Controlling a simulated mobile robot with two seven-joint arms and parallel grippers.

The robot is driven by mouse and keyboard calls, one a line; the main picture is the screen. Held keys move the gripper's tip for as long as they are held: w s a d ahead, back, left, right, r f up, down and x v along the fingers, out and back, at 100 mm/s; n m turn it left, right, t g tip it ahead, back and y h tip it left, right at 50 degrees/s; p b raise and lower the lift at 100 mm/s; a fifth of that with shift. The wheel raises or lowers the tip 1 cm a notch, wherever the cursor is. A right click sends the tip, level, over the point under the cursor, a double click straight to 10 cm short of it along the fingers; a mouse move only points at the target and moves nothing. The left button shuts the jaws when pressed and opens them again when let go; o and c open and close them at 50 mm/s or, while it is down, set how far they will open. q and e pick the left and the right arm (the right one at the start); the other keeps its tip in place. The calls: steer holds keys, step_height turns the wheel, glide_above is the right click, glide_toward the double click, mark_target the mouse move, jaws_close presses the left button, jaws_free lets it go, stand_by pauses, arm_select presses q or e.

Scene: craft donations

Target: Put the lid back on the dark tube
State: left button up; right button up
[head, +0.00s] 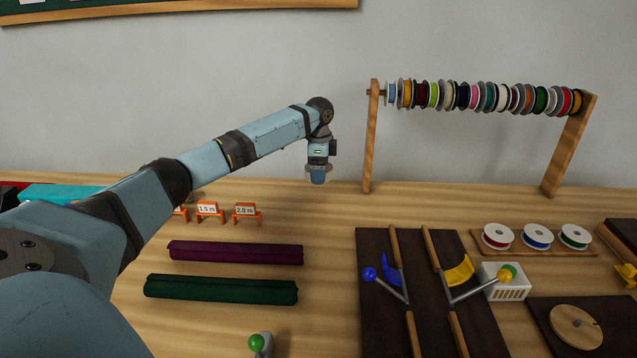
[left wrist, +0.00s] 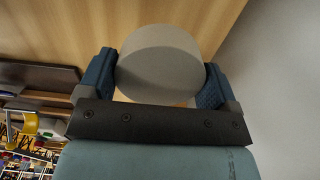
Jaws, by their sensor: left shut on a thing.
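My left gripper (head: 318,174) is in the air above the back of the table, pointing down. It is shut on a pale grey round piece, which looks like the lid (head: 309,172). In the left wrist view the round lid (left wrist: 160,62) sits between the two blue fingers of the left gripper (left wrist: 160,85). No open dark tube can be made out for certain in either view. A dark purple roll (head: 235,253) and a dark green roll (head: 220,289) lie on the table. My right gripper is not in view.
Small orange signs (head: 245,212) stand left of the gripper. A wooden rack (head: 371,140) of ribbon spools stands at the back right. A dark board (head: 385,330) with levers is at front right, with a tray of three spools (head: 537,238) behind. The table's middle back is clear.

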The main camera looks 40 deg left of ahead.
arm_select(q)
step_height(320, 180, up, 13)
steer(key=p, duration=0.2)
steer(key=shift+f, duration=0.15)
steer(key=shift+f, duration=0.1)
